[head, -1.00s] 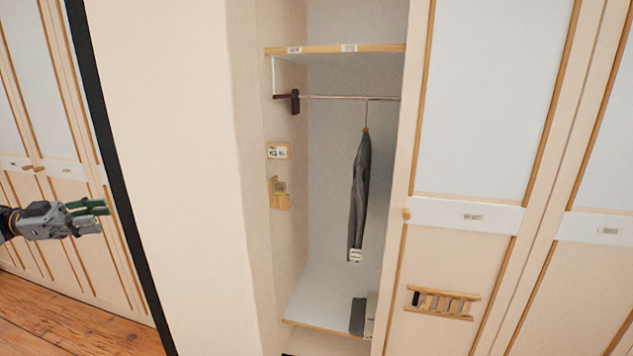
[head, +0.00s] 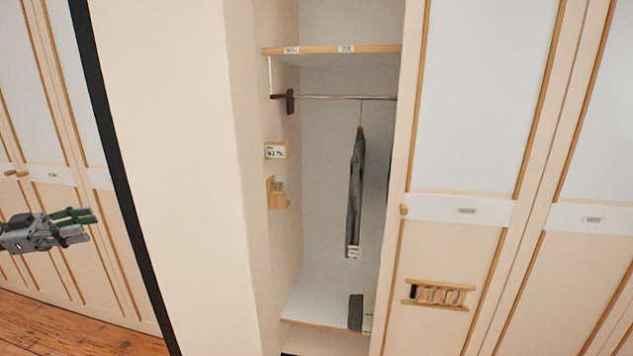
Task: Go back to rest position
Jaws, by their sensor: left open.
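My left gripper (head: 82,226) is at the left edge of the head view, in front of the pale cabinet doors. It is open and holds nothing. Its green-padded fingers point to the right, apart from any surface that I can see. My right gripper is not in view.
An open wardrobe compartment (head: 325,200) has a rail (head: 345,97) with a dark grey garment (head: 355,195) hanging from it. A shelf (head: 335,50) is above. A door (head: 455,210) with a knob (head: 404,210) and a wooden rack (head: 438,295) is at right. Wooden floor (head: 70,325) shows lower left.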

